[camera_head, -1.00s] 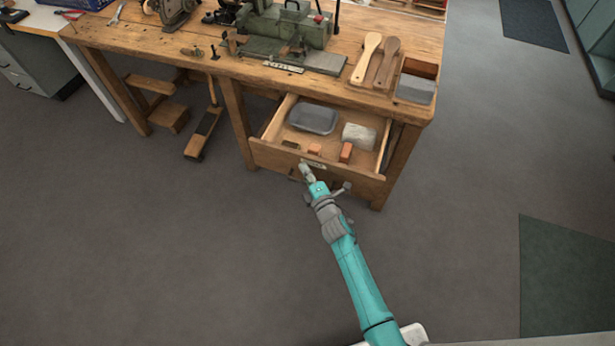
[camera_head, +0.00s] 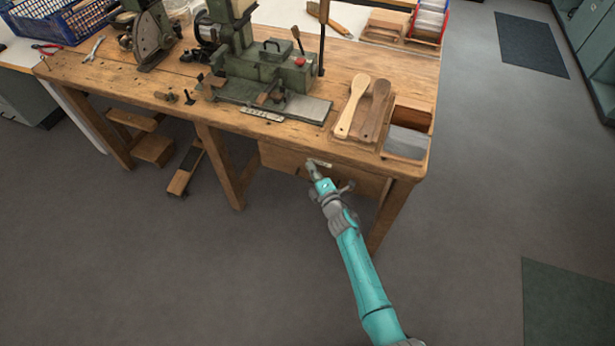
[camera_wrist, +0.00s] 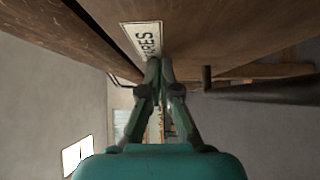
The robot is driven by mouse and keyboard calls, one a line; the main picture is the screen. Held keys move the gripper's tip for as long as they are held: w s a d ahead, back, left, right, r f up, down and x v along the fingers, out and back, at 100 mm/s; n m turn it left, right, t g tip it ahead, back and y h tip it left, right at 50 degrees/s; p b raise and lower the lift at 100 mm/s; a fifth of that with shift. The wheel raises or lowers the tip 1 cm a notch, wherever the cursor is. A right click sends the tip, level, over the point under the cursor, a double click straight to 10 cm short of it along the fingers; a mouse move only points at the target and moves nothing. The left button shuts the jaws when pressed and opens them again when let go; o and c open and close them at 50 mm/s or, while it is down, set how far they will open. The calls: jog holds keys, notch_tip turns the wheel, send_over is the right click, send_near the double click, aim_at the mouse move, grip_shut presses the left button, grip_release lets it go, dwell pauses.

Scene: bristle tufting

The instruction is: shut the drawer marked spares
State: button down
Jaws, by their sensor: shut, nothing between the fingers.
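The drawer (camera_head: 285,158) sits under the right part of the wooden workbench. Its front is about in line with the bench, and its inside is not visible. In the wrist view, the drawer front (camera_wrist: 225,35) fills the upper right, and its white label (camera_wrist: 145,40) ends in "ARES"; the rest is hidden or hard to read. My gripper (camera_head: 312,165) is at the middle of the drawer front, by the label. In the wrist view my gripper (camera_wrist: 158,68) has its fingertips together, empty, close to or touching the front just below the label.
The workbench top (camera_head: 240,135) carries a green machine (camera_head: 262,72), two wooden brush backs (camera_head: 362,108) and a box with a grey block (camera_head: 405,142). A bench leg (camera_head: 390,215) stands right of my arm. The floor in front is clear.

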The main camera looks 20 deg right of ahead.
jog(key=shift+w+d+r, duration=0.15)
jog(key=shift+w+d, duration=0.7)
jog(key=shift+w, duration=0.2)
